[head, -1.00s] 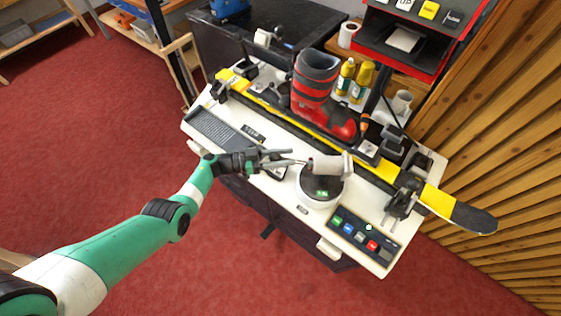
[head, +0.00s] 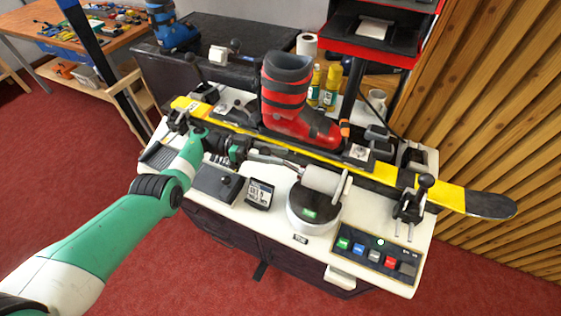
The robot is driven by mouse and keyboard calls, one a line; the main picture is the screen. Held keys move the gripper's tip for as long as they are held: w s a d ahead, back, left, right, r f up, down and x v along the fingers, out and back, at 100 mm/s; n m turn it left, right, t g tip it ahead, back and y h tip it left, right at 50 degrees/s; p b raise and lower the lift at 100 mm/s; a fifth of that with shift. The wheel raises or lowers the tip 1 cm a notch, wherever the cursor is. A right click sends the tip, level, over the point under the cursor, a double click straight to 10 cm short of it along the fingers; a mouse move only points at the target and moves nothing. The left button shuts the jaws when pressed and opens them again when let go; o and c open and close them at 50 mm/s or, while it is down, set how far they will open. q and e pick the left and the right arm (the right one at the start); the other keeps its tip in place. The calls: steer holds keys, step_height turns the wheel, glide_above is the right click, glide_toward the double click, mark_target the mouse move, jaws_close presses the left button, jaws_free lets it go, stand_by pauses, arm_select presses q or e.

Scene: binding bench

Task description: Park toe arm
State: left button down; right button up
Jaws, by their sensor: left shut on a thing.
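The toe arm (head: 322,180) looks like a light grey cylinder with a thin metal rod running left from it and a pale plate at its right end. It sits over a round white unit with a dark top and a green display (head: 309,213). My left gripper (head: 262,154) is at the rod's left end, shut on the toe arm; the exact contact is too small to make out. My right gripper is not in view.
The ski spans the white bench, held by clamps such as the right one (head: 410,205). A button panel (head: 375,258) lies at the front right, a small display (head: 259,194) to the left. Yellow bottles (head: 331,86) stand behind the boot.

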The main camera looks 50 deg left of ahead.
arm_select(q)
steer(key=shift+f, duration=0.15)
steer(key=c, duration=0.8)
jaws_free()
steer(key=o, duration=0.4)
steer(key=shift+w, duration=0.2)
steer(key=b+v, duration=0.6)
steer(key=v, duration=0.5)
steer(key=shift+s+a, duration=0.25)
